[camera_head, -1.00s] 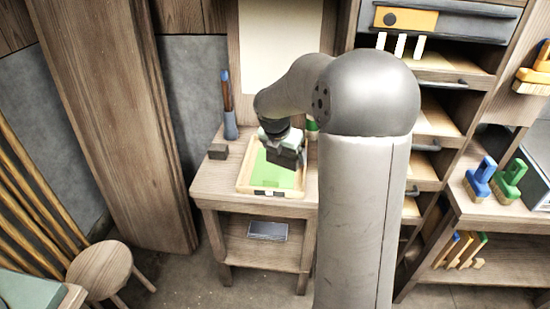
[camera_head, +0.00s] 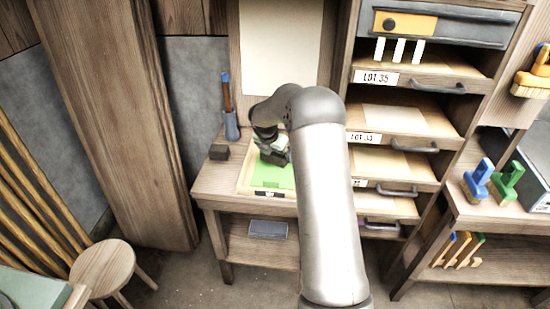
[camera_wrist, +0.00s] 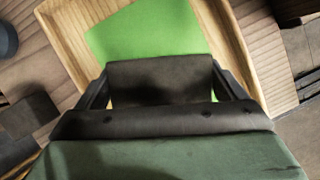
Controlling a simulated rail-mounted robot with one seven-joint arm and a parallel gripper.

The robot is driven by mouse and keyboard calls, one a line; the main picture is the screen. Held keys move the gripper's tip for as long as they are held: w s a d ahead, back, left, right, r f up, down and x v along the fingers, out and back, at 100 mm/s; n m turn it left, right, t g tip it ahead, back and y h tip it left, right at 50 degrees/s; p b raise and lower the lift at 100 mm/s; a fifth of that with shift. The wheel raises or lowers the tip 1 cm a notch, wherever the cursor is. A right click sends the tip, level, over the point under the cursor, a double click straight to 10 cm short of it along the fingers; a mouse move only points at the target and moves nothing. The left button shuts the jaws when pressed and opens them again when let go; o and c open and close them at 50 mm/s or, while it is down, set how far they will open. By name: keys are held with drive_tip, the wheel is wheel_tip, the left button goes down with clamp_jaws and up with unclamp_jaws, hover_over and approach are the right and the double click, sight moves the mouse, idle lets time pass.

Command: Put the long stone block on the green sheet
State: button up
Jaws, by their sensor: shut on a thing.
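My gripper (camera_head: 276,157) is over the wooden tray (camera_head: 242,182) on the small table. In the wrist view my gripper (camera_wrist: 163,88) is shut on a dark, flat-faced block (camera_wrist: 160,80), which looks like the long stone block. The green sheet (camera_head: 272,178) lies in the tray; in the wrist view the sheet (camera_wrist: 150,32) shows just beyond the held block. The block hides part of the sheet, and I cannot tell whether they touch.
A small dark block (camera_head: 219,152) sits on the table left of the tray. A blue-grey holder (camera_head: 231,127) with a tool stands behind it. A drawer cabinet (camera_head: 395,160) stands to the right. A stool (camera_head: 103,265) is at front left.

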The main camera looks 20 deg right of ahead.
drive_tip(key=shift+f, duration=1.35)
drive_tip(key=o, duration=1.1)
drive_tip(key=shift+s+f, duration=0.1)
drive_tip(key=v, duration=1.1)
drive_tip(key=s+a+r+m, duration=0.6)
drive_tip(key=s, duration=0.3)
drive_tip(key=s+a+m+y, duration=0.1)
drive_tip(key=s+a+m, duration=0.2)
drive_tip(key=s+m, duration=0.3)
drive_tip(key=s+a+m+g+y, duration=0.1)
drive_tip(key=s+a+m, duration=0.3)
drive_tip(key=s, duration=1)
drive_tip(key=s+a+f+m+g+y, duration=0.1)
drive_tip(key=s+a+m, duration=0.3)
drive_tip(key=s+m, duration=0.5)
drive_tip(key=shift+s+f+y, duration=0.1)
drive_tip(key=shift+s+y, duration=0.4)
drive_tip(key=shift+s, duration=0.15)
